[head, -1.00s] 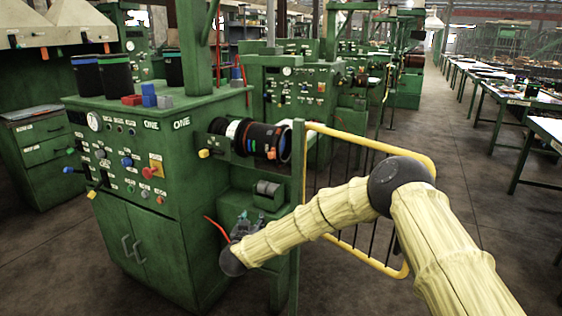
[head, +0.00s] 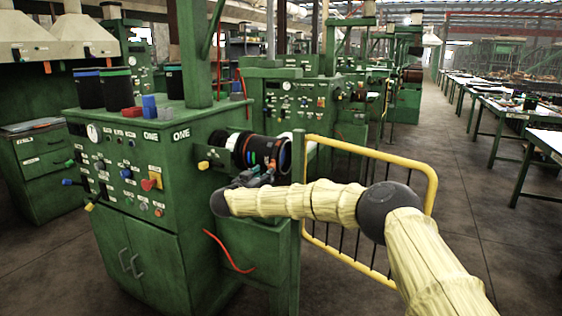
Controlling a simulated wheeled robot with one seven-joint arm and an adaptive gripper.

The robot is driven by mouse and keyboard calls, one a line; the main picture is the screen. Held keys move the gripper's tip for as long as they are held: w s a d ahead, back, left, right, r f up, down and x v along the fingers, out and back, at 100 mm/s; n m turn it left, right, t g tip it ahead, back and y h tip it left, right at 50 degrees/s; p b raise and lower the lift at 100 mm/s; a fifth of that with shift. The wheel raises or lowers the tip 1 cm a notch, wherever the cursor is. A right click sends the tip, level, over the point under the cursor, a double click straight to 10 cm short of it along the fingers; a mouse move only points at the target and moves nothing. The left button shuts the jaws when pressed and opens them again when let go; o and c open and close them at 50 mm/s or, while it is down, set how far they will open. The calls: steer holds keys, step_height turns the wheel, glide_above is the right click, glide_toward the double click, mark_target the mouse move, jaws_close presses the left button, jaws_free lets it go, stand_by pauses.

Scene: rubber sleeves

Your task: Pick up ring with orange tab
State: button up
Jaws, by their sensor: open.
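Black rubber rings sit side by side on a horizontal drum (head: 262,146) that sticks out from the right side of the green machine. Small blue, green and orange tabs show on their front. The ring with the orange tab (head: 271,163) is towards the drum's outer end; its lower part is partly hidden by my gripper. My gripper (head: 268,174) is small and dark in the head view. It is open, just below and in front of the tabs. I cannot tell whether its fingers touch a ring.
The green machine (head: 150,210) has knobs and levers on its front and black cylinders on top. A yellow-framed guard rail (head: 365,150) stands right of the drum, behind my arm. An aisle lies open at the right, beside green tables (head: 500,115).

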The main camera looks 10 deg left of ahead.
steer(key=shift+x, duration=2.55)
steer(key=shift+d+f, duration=0.15)
jaws_close()
